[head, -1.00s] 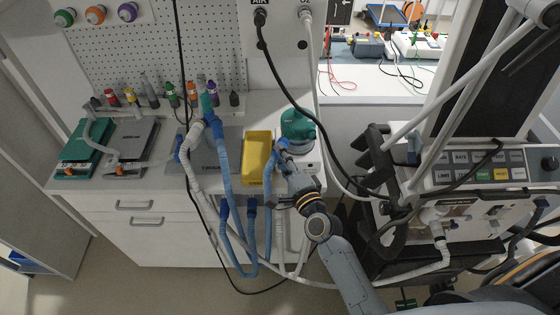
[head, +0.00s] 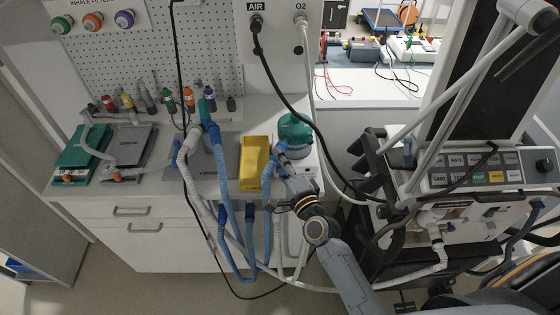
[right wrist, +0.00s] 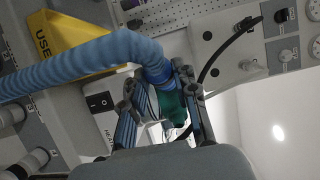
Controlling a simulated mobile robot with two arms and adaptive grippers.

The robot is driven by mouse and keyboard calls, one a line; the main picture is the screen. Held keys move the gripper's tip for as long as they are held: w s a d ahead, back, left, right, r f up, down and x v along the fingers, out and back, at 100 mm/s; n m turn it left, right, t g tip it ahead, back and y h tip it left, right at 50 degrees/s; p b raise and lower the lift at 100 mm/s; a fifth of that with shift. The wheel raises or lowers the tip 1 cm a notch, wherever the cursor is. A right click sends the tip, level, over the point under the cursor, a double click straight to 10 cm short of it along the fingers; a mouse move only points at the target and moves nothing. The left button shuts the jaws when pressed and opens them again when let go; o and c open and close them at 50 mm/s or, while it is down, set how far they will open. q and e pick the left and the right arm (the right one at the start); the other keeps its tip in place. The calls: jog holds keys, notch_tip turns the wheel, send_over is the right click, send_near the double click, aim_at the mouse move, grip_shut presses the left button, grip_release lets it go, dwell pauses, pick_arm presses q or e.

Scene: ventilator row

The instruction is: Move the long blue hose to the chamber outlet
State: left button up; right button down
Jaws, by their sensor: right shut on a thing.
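The long blue hose (right wrist: 75,62) runs from the left into the jaws of my right gripper (right wrist: 162,90), which is shut on its blue end cuff. In the head view, the right gripper (head: 283,160) is beside the left side of the green chamber (head: 295,130), with the blue hose (head: 268,190) hanging over the counter's front edge. In the right wrist view, green of the chamber (right wrist: 173,108) shows just beyond the cuff. Whether the cuff is on the outlet or only close to it, I cannot tell; the fingers hide it. My left gripper is out of view.
A yellow bin (head: 254,160) stands left of the gripper. Other blue and white hoses (head: 226,175) hang over the counter front. A black cable (head: 285,75) passes behind the chamber. The ventilator (head: 480,180) stands on the right.

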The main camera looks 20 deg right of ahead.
aim_at(295, 134)
jog(key=shift+w+d, duration=0.75)
jog(key=shift+w, duration=0.15)
dwell(0.6)
dwell(0.7)
jog(key=c, duration=0.9)
grip_release()
jog(key=shift+c, duration=0.2)
